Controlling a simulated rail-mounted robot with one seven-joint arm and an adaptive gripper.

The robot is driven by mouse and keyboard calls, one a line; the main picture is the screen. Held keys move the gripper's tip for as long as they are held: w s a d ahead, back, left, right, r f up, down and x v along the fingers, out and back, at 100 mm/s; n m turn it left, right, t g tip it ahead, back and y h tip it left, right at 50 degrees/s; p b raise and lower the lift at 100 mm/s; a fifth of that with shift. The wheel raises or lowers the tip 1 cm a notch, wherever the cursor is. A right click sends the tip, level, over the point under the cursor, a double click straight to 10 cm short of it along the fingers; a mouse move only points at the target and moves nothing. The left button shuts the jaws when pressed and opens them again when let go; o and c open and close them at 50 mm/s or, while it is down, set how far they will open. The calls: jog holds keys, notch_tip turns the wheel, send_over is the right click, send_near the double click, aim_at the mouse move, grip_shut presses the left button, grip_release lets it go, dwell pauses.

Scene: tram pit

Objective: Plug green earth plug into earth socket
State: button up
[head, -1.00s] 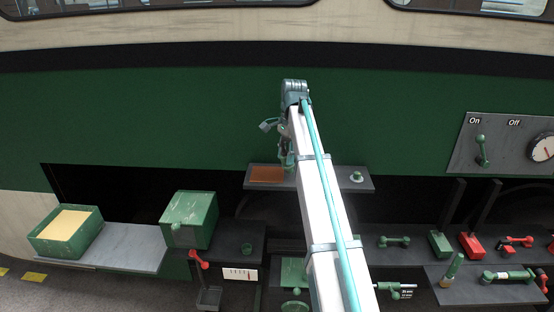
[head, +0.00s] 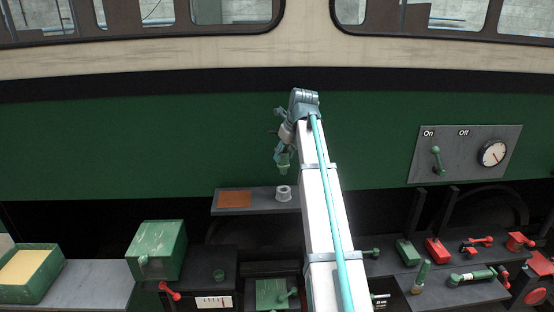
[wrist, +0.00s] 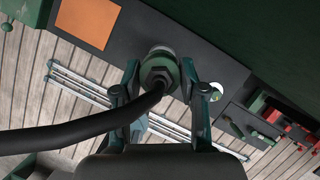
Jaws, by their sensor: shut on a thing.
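My gripper (head: 283,150) is shut on the green earth plug (head: 284,164), above the dark shelf. In the wrist view part of a grey round collar (wrist: 161,51) shows behind the plug. The plug appears apart from it in the head view; its front end is hidden in the wrist view.
The shelf (head: 258,206) also bears an orange-brown pad (head: 235,199). A green box (head: 157,250) stands lower left. Red and green fittings (head: 437,249) stand lower right. My arm hides the shelf's right part.

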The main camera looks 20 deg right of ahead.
aim_at(285, 167)
jog(key=shift+r+p, duration=0.2)
jog(key=shift+p, duration=0.15)
jog(key=shift+f+b, duration=0.6)
jog(key=shift+f, duration=2.3)
jog(key=shift+f, duration=1.05)
jog(key=shift+f+b, duration=0.3)
jog(key=shift+f, duration=0.4)
jog(key=shift+f, duration=0.4)
jog(key=o, duration=1.3)
jog(key=v, duration=1.2)
jog(key=shift+d, duration=0.1)
